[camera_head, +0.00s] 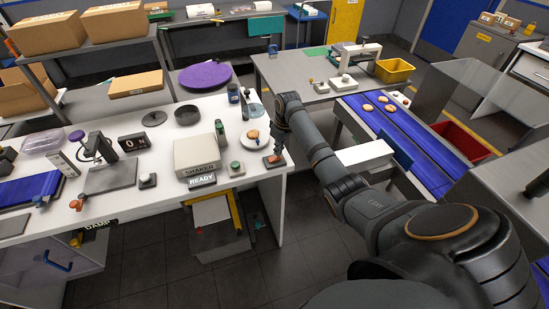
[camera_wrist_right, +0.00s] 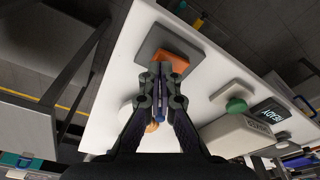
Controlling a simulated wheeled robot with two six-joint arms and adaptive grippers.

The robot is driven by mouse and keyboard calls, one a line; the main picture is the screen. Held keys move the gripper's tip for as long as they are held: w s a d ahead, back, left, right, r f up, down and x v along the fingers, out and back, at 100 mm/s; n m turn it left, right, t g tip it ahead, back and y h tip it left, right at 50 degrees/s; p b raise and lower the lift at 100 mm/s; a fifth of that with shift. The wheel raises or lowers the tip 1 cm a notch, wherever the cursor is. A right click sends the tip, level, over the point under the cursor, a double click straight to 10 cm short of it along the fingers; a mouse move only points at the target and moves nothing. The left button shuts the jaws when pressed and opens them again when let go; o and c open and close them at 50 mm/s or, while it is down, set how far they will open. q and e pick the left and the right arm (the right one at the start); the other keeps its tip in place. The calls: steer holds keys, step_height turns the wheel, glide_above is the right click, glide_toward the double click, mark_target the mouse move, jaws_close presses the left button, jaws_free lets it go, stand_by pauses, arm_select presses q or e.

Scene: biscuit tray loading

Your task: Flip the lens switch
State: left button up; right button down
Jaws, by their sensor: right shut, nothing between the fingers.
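The switch, an orange rocker (camera_wrist_right: 172,61) on a dark grey base plate (camera_wrist_right: 150,45), sits near the end of the white table. In the head view the orange switch (camera_head: 273,159) is at the table's right edge. My right gripper (camera_head: 277,150) points down just above it, with its fingers closed and empty. In the wrist view the right fingertips (camera_wrist_right: 163,72) overlap the near edge of the orange rocker; I cannot tell whether they touch it. The fingers hide part of the switch. My left gripper is not in view.
A white plate (camera_head: 244,142) with a biscuit (camera_head: 253,134) is close by on the left. A green button (camera_head: 235,165), the grey shaker box (camera_head: 195,155) and a READY sign (camera_head: 202,180) stand further left. A blue conveyor (camera_head: 405,130) runs at the right.

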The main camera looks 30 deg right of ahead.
steer(key=shift+f, duration=0.7)
stand_by(0.3)
step_height(320, 180, up, 7)
steer(key=p, duration=0.7)
steer(key=shift+r+p, duration=0.1)
steer(key=shift+p, duration=0.3)
